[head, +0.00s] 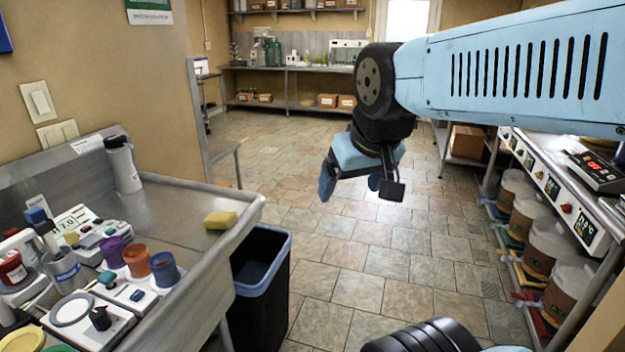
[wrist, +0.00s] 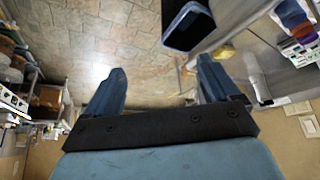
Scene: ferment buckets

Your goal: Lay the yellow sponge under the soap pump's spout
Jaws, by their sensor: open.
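The yellow sponge (head: 220,219) lies on the steel counter (head: 185,200) near its right edge, and it also shows in the wrist view (wrist: 225,51). My gripper (head: 351,185) is open and empty in the air over the floor, right of the counter. Its spread fingers show in the wrist view (wrist: 160,72).
A black bin with a blue rim (head: 258,275) stands on the floor against the counter's right side. Several cups, including a blue one (head: 164,268), and devices crowd the counter's near left. A shelf unit with buckets (head: 550,235) lines the right. The middle floor is clear.

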